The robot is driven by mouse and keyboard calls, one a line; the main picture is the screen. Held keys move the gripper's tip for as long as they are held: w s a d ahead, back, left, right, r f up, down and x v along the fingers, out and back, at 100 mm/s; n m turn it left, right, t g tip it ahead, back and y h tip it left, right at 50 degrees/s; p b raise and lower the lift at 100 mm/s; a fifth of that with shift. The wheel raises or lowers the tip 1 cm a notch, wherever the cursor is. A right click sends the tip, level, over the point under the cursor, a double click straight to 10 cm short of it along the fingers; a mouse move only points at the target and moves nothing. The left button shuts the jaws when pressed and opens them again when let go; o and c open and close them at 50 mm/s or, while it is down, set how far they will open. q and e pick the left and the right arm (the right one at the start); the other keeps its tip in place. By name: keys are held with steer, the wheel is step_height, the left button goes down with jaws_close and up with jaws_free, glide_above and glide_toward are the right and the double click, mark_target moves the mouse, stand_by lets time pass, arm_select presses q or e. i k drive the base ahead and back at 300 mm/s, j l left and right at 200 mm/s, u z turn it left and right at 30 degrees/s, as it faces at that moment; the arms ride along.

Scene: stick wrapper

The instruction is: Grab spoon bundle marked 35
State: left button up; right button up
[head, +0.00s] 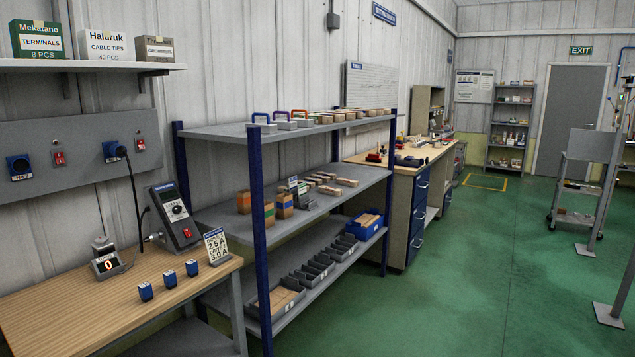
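No marking 35 can be read in the head view, so I cannot tell which bundle it names. Several small flat tan bundles (346,182) lie on the middle level of the blue-posted shelf rack (258,230). A row of tan bundles or blocks (352,114) sits on its top level. On the bottom level, a grey bin (279,297) and a blue bin (364,228) hold tan pieces. Whether any of these are spoons is too small to tell. Neither of my grippers is in view.
A wooden table (75,305) at left carries small blue blocks (169,279), a sign and a control box (175,215). A workbench (412,190) stands beyond the rack. Grey posts (609,314) stand at right. The green floor (480,270) between is clear.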

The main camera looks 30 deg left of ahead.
mark_target(327, 189)
steer(key=i+j+u, duration=0.4)
steer(key=i, duration=1.05)
steer(key=i+u, duration=0.4)
steer(key=i, duration=1.05)
steer(key=i+l+u, duration=0.2)
steer(key=k+j, duration=0.05)
steer(key=k, duration=0.05)
